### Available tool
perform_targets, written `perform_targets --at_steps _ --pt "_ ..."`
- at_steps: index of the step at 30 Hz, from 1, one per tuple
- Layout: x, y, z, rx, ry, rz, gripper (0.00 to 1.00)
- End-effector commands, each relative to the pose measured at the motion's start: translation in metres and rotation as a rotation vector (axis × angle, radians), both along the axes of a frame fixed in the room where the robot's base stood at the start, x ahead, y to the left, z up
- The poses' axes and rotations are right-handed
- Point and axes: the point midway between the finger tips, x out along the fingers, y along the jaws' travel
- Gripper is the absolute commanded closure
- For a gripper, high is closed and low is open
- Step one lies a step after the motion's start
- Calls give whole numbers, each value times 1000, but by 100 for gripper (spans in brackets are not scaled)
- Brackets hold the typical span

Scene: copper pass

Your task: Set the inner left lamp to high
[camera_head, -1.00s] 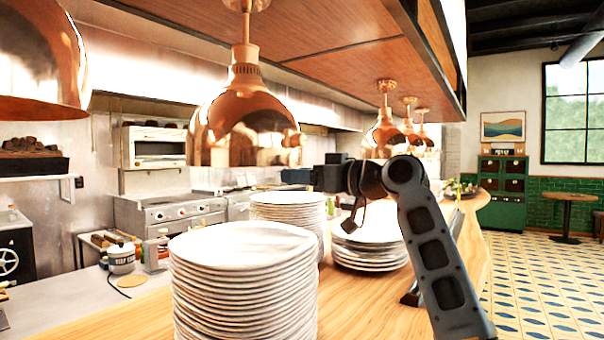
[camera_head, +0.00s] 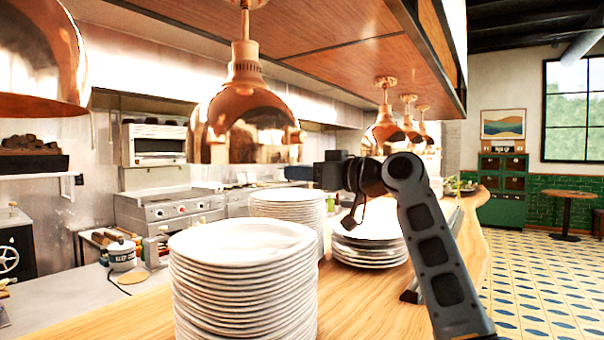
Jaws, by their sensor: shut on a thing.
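A large copper heat lamp (camera_head: 245,120) hangs over the counter at centre left. Another copper lamp (camera_head: 38,60) is cut off at the left edge. Three smaller-looking copper lamps (camera_head: 385,130), (camera_head: 408,125), (camera_head: 422,130) hang farther back. I cannot tell from this view which is the inner left one, and no heat setting is readable. My gripper (camera_head: 328,174) is a dark block at the end of my arm, right of and lower than the large lamp's rim. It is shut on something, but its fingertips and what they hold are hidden.
Tall stacks of white plates (camera_head: 245,275), (camera_head: 288,208) stand on the wooden counter (camera_head: 365,305). A lower plate stack (camera_head: 368,252) is beneath my wrist. A wooden canopy (camera_head: 330,55) hangs overhead. Tiled floor (camera_head: 540,285) is open at right.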

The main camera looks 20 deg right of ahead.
Motion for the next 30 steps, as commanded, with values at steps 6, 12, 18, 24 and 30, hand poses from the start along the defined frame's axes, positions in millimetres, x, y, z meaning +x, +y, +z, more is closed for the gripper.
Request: perform_targets --at_steps 6,12,18,24,30 --pt "0 1 20 0 -3 2 100" --pt "0 0 69 0 -6 0 100" --pt "0 0 87 2 -4 0 100" --pt "0 0 89 3 -8 -1 100" --pt "0 0 90 3 -10 -1 61"
